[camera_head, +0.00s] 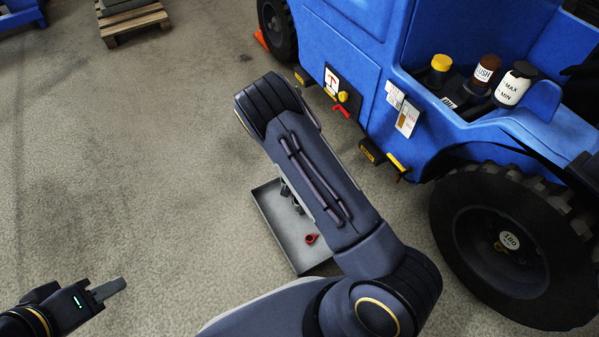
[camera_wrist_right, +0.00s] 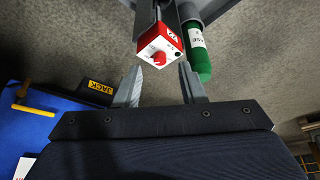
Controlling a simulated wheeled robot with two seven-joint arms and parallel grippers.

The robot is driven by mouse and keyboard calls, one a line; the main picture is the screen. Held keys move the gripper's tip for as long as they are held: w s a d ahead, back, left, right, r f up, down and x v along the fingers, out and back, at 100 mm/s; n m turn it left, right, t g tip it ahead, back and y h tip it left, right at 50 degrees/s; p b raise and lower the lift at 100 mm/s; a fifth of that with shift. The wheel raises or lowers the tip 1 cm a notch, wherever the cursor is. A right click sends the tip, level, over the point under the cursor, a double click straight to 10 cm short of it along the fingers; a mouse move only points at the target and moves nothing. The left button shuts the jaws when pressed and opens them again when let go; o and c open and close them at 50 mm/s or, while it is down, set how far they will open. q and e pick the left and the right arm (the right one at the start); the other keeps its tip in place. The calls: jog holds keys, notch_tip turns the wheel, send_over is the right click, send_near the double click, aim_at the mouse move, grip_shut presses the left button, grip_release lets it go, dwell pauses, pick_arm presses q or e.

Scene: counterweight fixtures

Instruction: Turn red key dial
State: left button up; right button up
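In the right wrist view a red dial (camera_wrist_right: 159,59) sits on the white face of a small box with a red top (camera_wrist_right: 172,38). My right gripper (camera_wrist_right: 161,86) is open, its two fingers apart with nothing between them. The dial shows beyond and between the fingertips; I see no contact. In the head view my right arm crosses the middle and its gripper is hidden. My left gripper (camera_head: 108,289) is low at the left over bare floor, away from the vehicle; its finger gap does not show.
A green cylinder (camera_wrist_right: 198,62) stands right beside the box. A blue vehicle (camera_head: 350,40) with a big wheel (camera_head: 490,250) fills the right; its side has a yellow knob and red lever (camera_head: 342,110). A grey tray (camera_head: 270,218) with a red part lies under my right arm.

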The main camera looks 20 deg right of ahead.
jog(key=p+v, duration=0.1)
jog(key=v, duration=0.4)
dwell(0.4)
